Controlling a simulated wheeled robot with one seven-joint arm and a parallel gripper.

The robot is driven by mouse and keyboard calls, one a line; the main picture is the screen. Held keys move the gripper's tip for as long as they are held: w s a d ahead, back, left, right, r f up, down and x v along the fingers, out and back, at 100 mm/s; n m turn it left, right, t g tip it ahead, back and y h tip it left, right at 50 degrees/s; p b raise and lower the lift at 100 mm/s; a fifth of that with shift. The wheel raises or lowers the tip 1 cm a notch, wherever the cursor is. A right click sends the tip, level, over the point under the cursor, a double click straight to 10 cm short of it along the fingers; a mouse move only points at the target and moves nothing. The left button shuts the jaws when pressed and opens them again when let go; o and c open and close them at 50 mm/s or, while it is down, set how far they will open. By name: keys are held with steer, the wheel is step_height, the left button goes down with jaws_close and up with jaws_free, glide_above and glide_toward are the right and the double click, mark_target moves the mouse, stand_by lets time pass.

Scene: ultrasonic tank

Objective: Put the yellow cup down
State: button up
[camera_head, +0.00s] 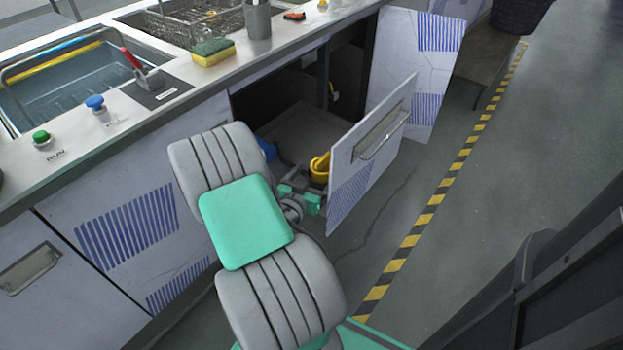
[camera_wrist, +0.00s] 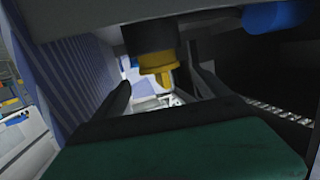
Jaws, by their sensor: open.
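The yellow cup (camera_head: 320,167) is inside the pulled-out drawer (camera_head: 372,143), close behind its front panel. My gripper (camera_head: 303,188) is over the drawer, right beside the cup. In the wrist view the yellow cup (camera_wrist: 155,62) shows against the grey drawer surface at the top of the picture, partly in shadow. My gripper's two dark fingers (camera_wrist: 162,80) are spread apart, one to each side of the cup's yellow part, with gaps visible. The cup's contact with the drawer floor is hidden in the head view.
A blue object (camera_head: 267,149) is in the drawer behind my arm; it also shows in the wrist view (camera_wrist: 275,16). An open cabinet door (camera_head: 412,75) stands beyond the drawer. The counter (camera_head: 180,70) above holds a sponge (camera_head: 212,51) and a grey cup (camera_head: 257,20).

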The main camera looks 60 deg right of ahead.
steer(key=w+a+n+y, duration=0.3)
steer(key=w+a+y, duration=0.2)
steer(key=a, duration=0.6)
steer(key=w+a+n+y, duration=0.2)
steer(key=w+a+y, duration=0.3)
steer(key=a, duration=0.5)
steer(key=s+a+r+n+y, duration=0.1)
steer(key=a+r+n+y, duration=0.2)
steer(key=a+n, duration=0.3)
steer(key=s+a+r+n+y, duration=0.1)
steer(key=a+n, duration=0.4)
steer(key=a, duration=1)
step_height(320, 180, up, 3)
steer(key=shift+f+n+y, duration=0.15)
steer(key=shift+n+y, duration=0.25)
steer(key=shift+y, duration=0.5)
steer(key=shift+a, duration=0.1)
